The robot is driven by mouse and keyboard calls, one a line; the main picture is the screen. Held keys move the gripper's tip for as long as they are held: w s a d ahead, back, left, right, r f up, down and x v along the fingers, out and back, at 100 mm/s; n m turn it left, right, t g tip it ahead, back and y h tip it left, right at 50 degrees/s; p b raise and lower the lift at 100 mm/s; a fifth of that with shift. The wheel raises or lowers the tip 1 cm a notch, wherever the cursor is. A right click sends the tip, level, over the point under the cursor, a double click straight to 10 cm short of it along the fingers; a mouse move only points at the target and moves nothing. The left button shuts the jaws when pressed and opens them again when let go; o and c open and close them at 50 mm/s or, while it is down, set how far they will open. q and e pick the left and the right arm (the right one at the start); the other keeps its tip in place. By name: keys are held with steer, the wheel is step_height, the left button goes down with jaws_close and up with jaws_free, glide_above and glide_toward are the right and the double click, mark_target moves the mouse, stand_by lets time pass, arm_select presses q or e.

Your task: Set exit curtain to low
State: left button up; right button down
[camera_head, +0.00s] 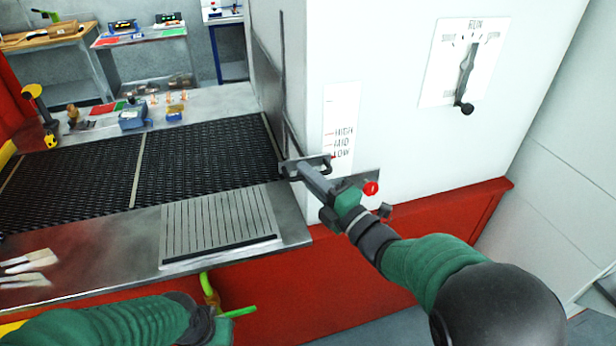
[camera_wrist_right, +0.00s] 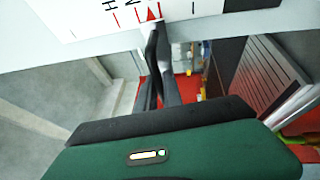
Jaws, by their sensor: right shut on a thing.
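The exit curtain's scale plate (camera_head: 341,130), marked HIGH, MID and LOW, is on the white housing beside the belt opening. My right gripper (camera_head: 305,168) is shut on the curtain handle (camera_head: 291,167), a dark bar at about the height of the LOW mark. In the right wrist view the fingers (camera_wrist_right: 160,48) reach the lower edge of the plate (camera_wrist_right: 90,12), near a red triangle pointer (camera_wrist_right: 153,12); the LOW lettering cannot be read there. My left gripper (camera_head: 222,318) is low at the front, below the belt edge; its fingers are not clear.
A dark mesh belt (camera_head: 190,158) runs left of the housing, with a ribbed metal plate (camera_head: 218,225) at its front edge. A red button (camera_head: 371,188) is close to my right gripper. Tables with tools stand behind.

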steer(key=shift+f, duration=0.7)
steer(key=shift+r, duration=0.25)
steer(key=c, duration=1.5)
jaws_free()
arm_select(q)
steer(key=shift+f, duration=0.6)
